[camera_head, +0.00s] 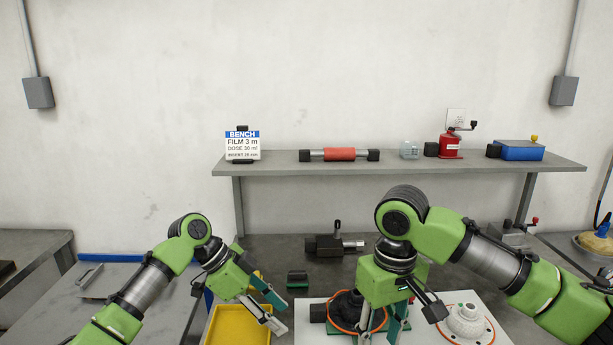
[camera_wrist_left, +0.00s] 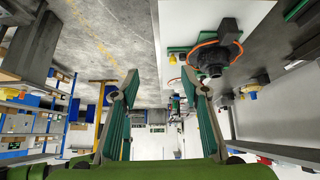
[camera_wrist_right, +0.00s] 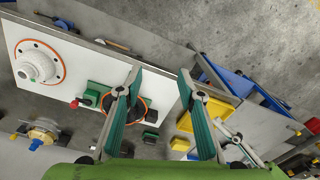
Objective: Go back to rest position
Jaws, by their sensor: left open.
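My left gripper (camera_head: 282,317) is open and empty at the right edge of the yellow tray (camera_head: 228,326) in the head view. Its two fingers stand wide apart in the left wrist view (camera_wrist_left: 160,75). My right gripper (camera_head: 383,332) points down beside the black round part with an orange ring (camera_head: 346,303) and partly hides it. In the right wrist view the right fingers (camera_wrist_right: 160,72) are apart with nothing between their tips. The left one overlaps the black part.
A white board (camera_head: 310,330) carries the black part and a white flanged part with an orange ring (camera_head: 466,322). A grey shelf (camera_head: 400,166) runs along the wall, holding a sign (camera_head: 242,146), a red-wrapped roller (camera_head: 339,154), a red device (camera_head: 449,146) and a blue box (camera_head: 520,150).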

